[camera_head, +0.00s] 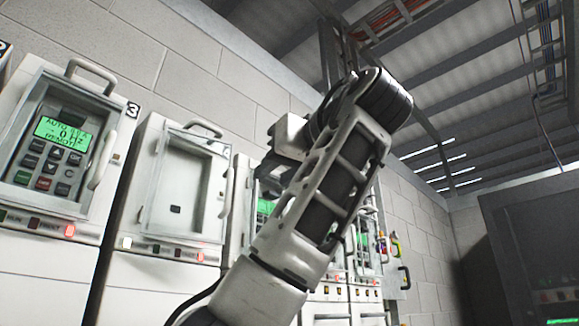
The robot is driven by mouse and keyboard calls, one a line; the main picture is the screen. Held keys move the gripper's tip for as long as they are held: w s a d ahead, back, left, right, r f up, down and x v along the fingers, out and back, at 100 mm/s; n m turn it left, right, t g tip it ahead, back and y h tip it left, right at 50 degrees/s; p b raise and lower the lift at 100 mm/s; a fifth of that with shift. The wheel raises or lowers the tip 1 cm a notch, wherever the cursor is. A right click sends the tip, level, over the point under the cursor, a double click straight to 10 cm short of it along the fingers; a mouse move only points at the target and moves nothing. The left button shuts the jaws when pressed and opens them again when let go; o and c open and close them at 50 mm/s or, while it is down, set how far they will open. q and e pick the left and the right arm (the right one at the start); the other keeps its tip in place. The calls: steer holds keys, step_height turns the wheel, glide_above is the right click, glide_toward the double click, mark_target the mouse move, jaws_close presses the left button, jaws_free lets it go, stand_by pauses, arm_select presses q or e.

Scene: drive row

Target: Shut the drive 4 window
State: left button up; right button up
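A row of pale drive cabinets runs along the block wall. No number 4 is readable, so I cannot tell for sure which cabinet is drive 4. The third cabinet (240,200) is largely hidden behind my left arm; a green display shows beside the arm. My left gripper (271,175) is in front of that cabinet, partly hidden by its arm; its fingers cannot be made out. My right gripper is not in view.
The first cabinet (20,262) at left has a lit green display and keypad behind its handled window frame. More cabinets with green displays stand beyond my arm. A dark cabinet (525,235) stands at far right. Pipes and trays run under the roof.

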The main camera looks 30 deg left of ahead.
arm_select(q)
steer(key=v, duration=0.3)
steer(key=shift+s+r+b, duration=0.1)
steer(key=shift+s+b, duration=0.25)
steer(key=shift+c, duration=0.2)
